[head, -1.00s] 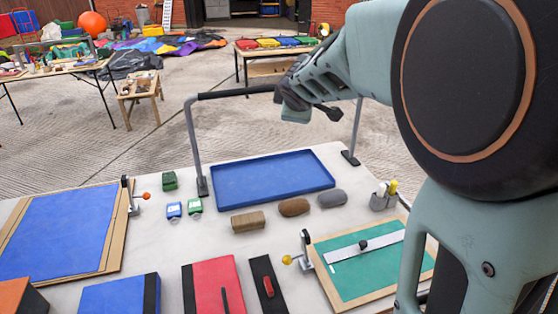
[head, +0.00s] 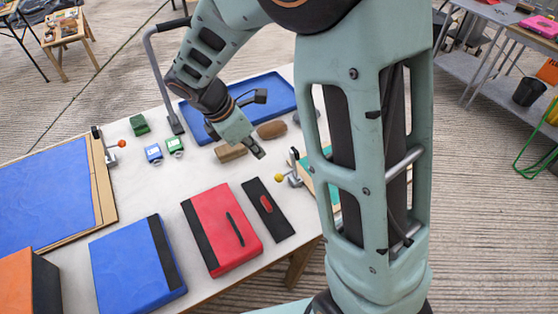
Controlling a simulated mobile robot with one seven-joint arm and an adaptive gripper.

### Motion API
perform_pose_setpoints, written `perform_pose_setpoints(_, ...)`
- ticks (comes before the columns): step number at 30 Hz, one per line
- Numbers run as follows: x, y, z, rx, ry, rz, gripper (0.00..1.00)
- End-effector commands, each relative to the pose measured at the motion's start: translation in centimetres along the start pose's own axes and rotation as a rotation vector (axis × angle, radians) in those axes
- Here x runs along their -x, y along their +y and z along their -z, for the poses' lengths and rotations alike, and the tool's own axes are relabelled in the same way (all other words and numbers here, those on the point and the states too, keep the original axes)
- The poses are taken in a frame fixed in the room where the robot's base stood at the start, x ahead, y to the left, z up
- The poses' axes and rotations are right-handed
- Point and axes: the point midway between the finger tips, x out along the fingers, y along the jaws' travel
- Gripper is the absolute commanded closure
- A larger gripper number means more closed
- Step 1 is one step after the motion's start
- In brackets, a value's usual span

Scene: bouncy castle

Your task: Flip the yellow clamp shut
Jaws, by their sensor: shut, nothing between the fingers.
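The yellow clamp shows as a yellow ball knob (head: 279,178) on a metal lever, joined to an upright metal body (head: 293,166) at the left edge of the green board (head: 333,192). Its knob sticks out to the left, away from the board. My arm hides most of that board and may hide part of the clamp. My gripper (head: 259,153) is shut and empty. It points down and to the right, beyond the knob in the picture and apart from it, close to two brown blocks.
A second clamp with an orange knob (head: 122,143) stands by the blue board (head: 50,205). A blue tray (head: 275,88) with a tall handle frame (head: 160,75) lies behind my gripper. Red (head: 215,225) and blue (head: 130,265) cases and a black strip (head: 280,222) lie in front.

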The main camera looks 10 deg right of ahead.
Motion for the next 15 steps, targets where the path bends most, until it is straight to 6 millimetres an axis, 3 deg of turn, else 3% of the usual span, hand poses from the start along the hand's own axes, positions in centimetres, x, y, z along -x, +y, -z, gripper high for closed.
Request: perform_pose_setpoints(15,-0.34,-0.74,0.24,0.023,-0.004,0.024,1.0)
